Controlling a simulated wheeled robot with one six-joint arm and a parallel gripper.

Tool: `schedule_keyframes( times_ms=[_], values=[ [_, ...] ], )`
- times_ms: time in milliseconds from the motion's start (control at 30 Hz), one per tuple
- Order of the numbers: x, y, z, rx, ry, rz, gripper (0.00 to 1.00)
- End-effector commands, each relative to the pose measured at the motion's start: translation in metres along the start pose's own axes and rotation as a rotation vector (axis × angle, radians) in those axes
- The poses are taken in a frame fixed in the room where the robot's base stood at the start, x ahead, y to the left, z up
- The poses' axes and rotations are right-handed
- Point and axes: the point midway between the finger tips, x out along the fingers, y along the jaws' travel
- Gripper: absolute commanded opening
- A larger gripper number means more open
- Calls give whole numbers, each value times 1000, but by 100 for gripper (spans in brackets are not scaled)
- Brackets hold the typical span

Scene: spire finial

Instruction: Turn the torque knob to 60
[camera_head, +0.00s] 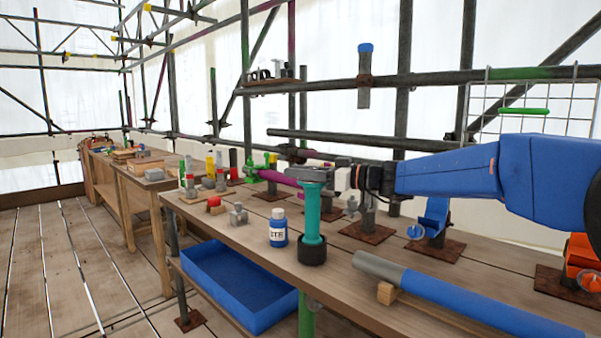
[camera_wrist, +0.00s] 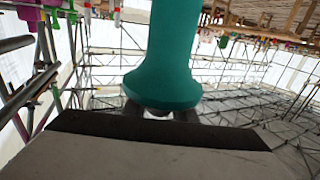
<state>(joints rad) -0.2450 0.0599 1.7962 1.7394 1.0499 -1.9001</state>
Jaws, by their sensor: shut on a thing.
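A teal tool (camera_head: 313,215) stands upright on the workbench (camera_head: 290,270), with a flared top and a wide black collar (camera_head: 312,250) at its foot. My gripper (camera_head: 316,172) reaches in from the right and is shut on the top end of the teal tool. In the wrist view the teal shaft (camera_wrist: 175,45) and its flared end (camera_wrist: 162,85) fill the middle, right at the dark jaw edge (camera_wrist: 155,127). I cannot tell which part is the torque knob. No scale or number can be read on the tool.
A blue-and-white bottle (camera_head: 278,228) stands close left of the tool. A blue pipe with a grey end (camera_head: 450,295) lies at the front right. Clamps on rusty plates stand behind, including a blue one (camera_head: 434,218). A blue bin (camera_head: 238,285) sits below the bench.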

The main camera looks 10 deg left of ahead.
Motion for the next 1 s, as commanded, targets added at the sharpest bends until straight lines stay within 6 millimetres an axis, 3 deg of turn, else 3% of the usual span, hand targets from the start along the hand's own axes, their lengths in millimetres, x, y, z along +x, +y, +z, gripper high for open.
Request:
schedule_keyframes(
  times_ms=[600, 1000],
  values=[
    [-5, -19, 1, -1, 0, -580, 2],
    [-13, -28, 0, -1, -1, -849, 2]
  ],
)
